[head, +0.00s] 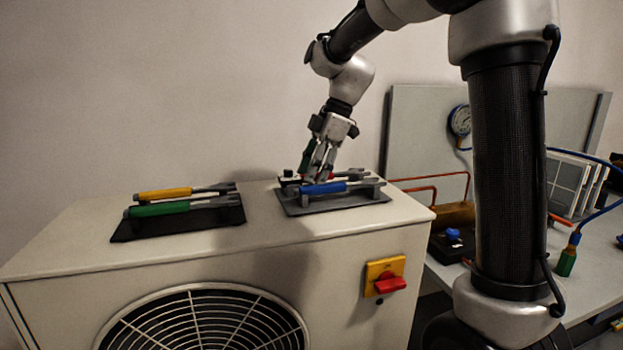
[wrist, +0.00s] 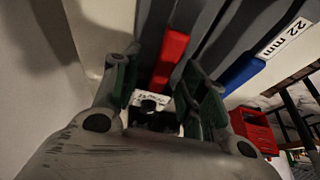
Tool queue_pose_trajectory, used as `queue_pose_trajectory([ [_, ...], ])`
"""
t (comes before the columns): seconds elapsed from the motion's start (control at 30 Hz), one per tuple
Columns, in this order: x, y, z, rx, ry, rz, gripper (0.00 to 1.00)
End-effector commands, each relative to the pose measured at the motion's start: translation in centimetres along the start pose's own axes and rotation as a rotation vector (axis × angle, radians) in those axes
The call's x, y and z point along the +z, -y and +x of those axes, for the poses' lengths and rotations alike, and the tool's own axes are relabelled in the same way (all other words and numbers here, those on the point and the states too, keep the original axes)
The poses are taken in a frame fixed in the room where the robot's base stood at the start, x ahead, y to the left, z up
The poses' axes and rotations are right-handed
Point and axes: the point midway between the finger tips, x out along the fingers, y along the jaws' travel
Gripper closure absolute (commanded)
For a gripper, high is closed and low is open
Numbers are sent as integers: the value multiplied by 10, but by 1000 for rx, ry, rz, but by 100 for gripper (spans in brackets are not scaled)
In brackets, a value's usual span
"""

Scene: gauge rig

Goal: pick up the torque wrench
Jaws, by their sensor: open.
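Wrench-like tools with coloured handles and grey shafts lie on two mats on a white cabinet. On the right grey mat (head: 300,209) are a blue-handled tool (head: 322,188) and, behind it, a red-handled tool, mostly hidden by my gripper in the head view. My gripper (head: 318,176) points down over this mat. In the wrist view, my gripper (wrist: 165,85) is open, with the red handle (wrist: 172,50) showing between its green-padded fingers. The blue handle (wrist: 241,74) lies to the right, beside a "22 mm" label (wrist: 284,37). I cannot tell whether the fingers touch the red handle.
The left black mat (head: 128,230) holds a yellow-handled tool (head: 164,194) and a green-handled tool (head: 160,209). A bench with a pressure gauge (head: 461,120) and hoses stands at right.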

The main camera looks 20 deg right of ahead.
Motion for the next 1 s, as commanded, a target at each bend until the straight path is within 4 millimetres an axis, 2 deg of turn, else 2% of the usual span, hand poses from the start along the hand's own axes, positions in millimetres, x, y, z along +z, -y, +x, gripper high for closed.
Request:
queue_pose_trajectory([
  [0.37, 1, 0, 2, 0, 0, 0, 59],
  [0.5, 1, 0, 2, 0, 0, 0, 84],
  [0.6, 1, 0, 2, 0, 0, 0, 100],
  [0.9, 0, 0, 1, 0, 0, 0, 100],
  [1.0, -2, 0, -5, 1, 0, -1, 100],
])
